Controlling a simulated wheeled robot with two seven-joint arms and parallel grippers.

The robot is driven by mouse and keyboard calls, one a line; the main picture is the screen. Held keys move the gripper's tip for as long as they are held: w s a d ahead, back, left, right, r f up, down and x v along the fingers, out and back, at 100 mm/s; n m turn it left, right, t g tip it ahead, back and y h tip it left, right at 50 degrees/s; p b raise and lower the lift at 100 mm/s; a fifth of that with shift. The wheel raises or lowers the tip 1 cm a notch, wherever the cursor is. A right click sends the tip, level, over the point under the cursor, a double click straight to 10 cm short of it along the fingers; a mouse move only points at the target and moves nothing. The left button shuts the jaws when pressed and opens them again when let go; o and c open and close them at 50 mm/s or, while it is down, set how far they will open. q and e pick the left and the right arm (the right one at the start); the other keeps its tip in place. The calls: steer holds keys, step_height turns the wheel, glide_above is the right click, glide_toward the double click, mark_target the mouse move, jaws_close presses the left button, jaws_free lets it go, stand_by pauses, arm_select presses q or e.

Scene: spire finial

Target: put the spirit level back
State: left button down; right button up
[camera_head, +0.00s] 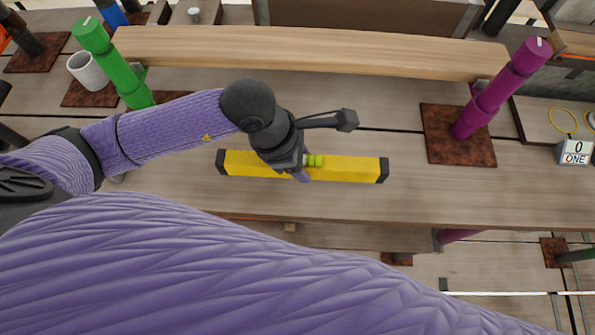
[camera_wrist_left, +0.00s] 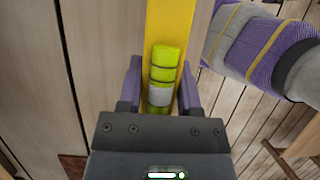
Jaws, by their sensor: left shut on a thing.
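The spirit level (camera_head: 345,169) is a long yellow bar with black end caps and a green vial near its middle. It lies roughly left to right over the plank surface (camera_head: 340,208) in the head view. I cannot tell whether it touches the planks. My left gripper (camera_head: 303,171) comes down on its middle and is shut on it, hiding part of it. In the left wrist view the level (camera_wrist_left: 169,22) runs up from between the fingers, with the green vial (camera_wrist_left: 161,80) between them. My right gripper is not in view.
A long wooden beam (camera_head: 310,52) lies behind the level. A green post (camera_head: 118,68) and white mug (camera_head: 88,72) stand back left. A purple post (camera_head: 500,90) stands on a rusty plate (camera_head: 440,140) at right, near a block marked "0 ONE" (camera_head: 574,152).

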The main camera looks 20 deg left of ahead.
mark_target(234, 162)
arm_select(q)
step_height(234, 162, down, 6)
steer(key=shift+r+b, duration=0.15)
steer(key=shift+b, duration=0.6)
steer(key=shift+r, duration=0.15)
steer(key=shift+c, duration=1.4)
jaws_free()
steer(key=shift+r, duration=0.15)
steer(key=p+v, duration=0.3)
steer(key=v, duration=0.8)
steer(key=shift+a+r, duration=0.15)
steer(key=shift+r, duration=0.25)
steer(key=shift+f, duration=0.1)
